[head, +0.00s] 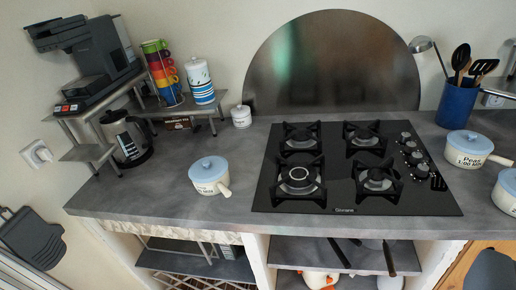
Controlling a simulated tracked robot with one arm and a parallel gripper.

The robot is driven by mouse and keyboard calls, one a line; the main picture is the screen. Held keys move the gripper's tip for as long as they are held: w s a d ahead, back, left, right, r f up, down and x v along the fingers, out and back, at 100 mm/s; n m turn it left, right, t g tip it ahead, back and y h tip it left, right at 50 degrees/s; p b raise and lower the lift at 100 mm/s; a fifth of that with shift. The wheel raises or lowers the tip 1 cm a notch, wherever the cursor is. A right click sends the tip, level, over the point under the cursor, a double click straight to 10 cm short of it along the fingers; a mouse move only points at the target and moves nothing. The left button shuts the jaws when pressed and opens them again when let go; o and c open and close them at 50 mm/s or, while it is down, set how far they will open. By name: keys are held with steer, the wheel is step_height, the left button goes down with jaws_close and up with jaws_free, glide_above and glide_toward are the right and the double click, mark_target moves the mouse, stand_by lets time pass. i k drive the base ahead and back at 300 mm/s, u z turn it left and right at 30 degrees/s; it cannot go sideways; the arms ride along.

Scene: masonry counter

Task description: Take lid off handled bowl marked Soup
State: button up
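Three cream handled bowls with light blue lids stand on the grey counter. One bowl (207,186) is left of the hob, with its lid (208,168) on and its handle pointing to the lower right. Its lettering is too small to read. A second bowl (463,157) is right of the hob, with its lid (471,142) on; its dark lettering seems to begin "PEA". A third bowl (502,197) is cut off by the right edge, its lettering only partly visible. I cannot tell which is marked Soup. My gripper is not in view.
A black gas hob (350,203) fills the middle of the counter (150,200). A kettle (128,140), coffee machine (88,58), stacked mugs (163,72) and small jar (241,117) are at left. A blue utensil pot (456,105) is at right. Counter around the left bowl is clear.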

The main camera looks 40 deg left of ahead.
mark_target(209, 169)
steer(key=u, duration=0.25)
steer(key=i, duration=1.4)
steer(key=u, duration=0.65)
steer(key=i, duration=0.35)
steer(key=u, duration=0.3)
